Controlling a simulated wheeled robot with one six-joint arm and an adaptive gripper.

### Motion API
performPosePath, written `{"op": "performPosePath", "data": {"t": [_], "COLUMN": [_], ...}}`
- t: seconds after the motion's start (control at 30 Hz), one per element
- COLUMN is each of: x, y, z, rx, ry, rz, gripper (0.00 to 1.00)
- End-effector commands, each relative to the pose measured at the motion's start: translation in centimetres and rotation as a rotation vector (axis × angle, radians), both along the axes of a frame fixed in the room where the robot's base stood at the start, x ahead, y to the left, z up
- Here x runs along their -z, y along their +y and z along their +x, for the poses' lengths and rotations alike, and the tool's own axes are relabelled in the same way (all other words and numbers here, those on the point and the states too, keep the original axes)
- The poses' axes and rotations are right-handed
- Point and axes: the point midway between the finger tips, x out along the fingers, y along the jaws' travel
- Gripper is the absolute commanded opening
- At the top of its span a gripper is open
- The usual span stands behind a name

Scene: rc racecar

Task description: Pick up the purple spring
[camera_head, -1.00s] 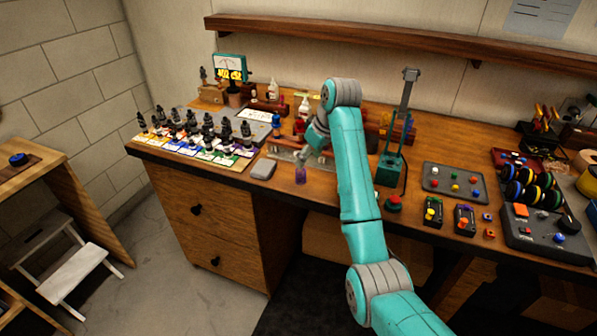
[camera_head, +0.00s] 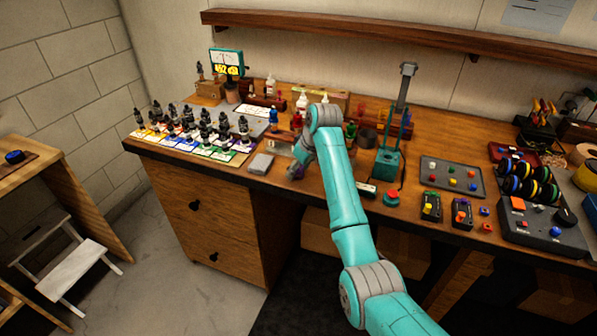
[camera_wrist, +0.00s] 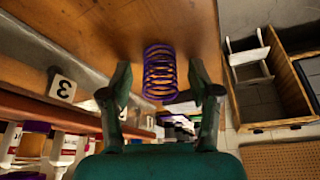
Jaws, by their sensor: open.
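The purple spring (camera_wrist: 160,72) stands out in the middle of the wrist view, a coil against the wooden bench top. My gripper (camera_wrist: 160,92) is open, with one green finger to each side of the spring. The near end of the spring lies between the fingertips, with gaps visible on both sides. In the head view my gripper (camera_head: 295,171) is low over the bench near its front edge, right of the grey box. A bit of purple (camera_head: 292,176) shows there, mostly hidden by my gripper.
A grey box (camera_head: 260,164) sits just left of my gripper. Several dark shock absorbers (camera_head: 205,130) stand on coloured cards further left. A teal press (camera_head: 387,163) and a red button (camera_head: 391,198) are to the right. A block marked 3 (camera_wrist: 63,88) is in the wrist view.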

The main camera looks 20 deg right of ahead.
Motion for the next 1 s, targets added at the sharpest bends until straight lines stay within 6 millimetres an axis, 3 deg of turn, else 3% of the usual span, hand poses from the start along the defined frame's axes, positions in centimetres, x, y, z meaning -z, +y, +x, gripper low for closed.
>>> {"op": "performPosePath", "data": {"t": [0.1,0.27,0.67,0.77,1.0], "x": [0.0,0.0,-0.3,-1.4,-5.9], "y": [0.0,0.0,0.0,0.0,0.0], "z": [0.0,0.0,0.0,0.1,0.1], "rx": [0.000,0.000,0.000,0.001,0.000], "ry": [0.000,0.000,-0.001,-0.004,-0.005], "rz": [0.000,0.000,0.001,0.001,0.000], "gripper": [0.59,0.19,0.18,0.18,0.18]}}
